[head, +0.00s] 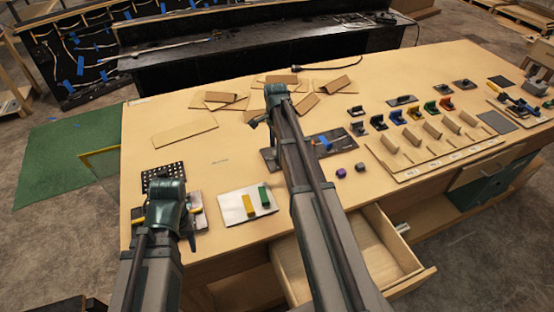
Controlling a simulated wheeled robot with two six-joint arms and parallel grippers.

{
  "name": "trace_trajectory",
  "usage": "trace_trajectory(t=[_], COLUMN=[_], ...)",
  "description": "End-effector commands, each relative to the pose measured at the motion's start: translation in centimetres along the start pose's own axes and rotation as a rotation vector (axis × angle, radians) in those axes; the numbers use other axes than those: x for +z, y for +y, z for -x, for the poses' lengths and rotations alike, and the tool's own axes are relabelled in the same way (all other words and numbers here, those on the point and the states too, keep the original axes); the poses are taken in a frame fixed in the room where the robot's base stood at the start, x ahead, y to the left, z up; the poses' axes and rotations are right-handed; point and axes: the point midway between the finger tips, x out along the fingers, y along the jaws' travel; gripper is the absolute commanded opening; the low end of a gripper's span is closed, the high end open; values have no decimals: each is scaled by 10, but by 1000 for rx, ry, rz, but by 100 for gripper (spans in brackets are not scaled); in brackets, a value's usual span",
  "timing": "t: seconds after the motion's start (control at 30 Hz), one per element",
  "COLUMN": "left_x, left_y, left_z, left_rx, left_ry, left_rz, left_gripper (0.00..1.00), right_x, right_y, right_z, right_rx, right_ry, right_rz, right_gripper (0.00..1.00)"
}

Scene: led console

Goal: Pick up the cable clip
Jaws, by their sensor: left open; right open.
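I cannot tell for certain which small part is the cable clip. My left gripper (172,207) is open over the table's front left, beside a white plate (232,209). My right gripper (272,108) is open, near the cardboard pieces at the table's middle back, away from the clip row. My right arm hides part of the table.
Cardboard pieces (187,131) lie at the back left. A yellow block (248,206) and a green block (264,195) lie on the white plate. Purple (340,172) and dark (360,167) small parts sit near the front. A drawer (400,262) stands open below.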

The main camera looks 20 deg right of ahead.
Motion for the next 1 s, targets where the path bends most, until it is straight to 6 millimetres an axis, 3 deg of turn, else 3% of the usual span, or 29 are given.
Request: trace_trajectory(t=[0.03,0.1,0.4,0.77,1.0], left_x=[-1,-1,-1,-1,-1], left_y=[1,2,2,2,2], left_z=[-13,-18,-18,-18,-18], left_rx=[0,0,0,0,0], left_ry=[0,0,0,0,0], left_rz=[0,1,1,1,1], left_gripper=[45,45,45,45,45], right_x=[0,0,0,0,0], right_y=[0,0,0,0,0], right_z=[-13,-18,-18,-18,-18], right_rx=[0,0,0,0,0], right_ry=[0,0,0,0,0], right_rz=[0,0,0,0,0], right_gripper=[65,65,65,0,0])
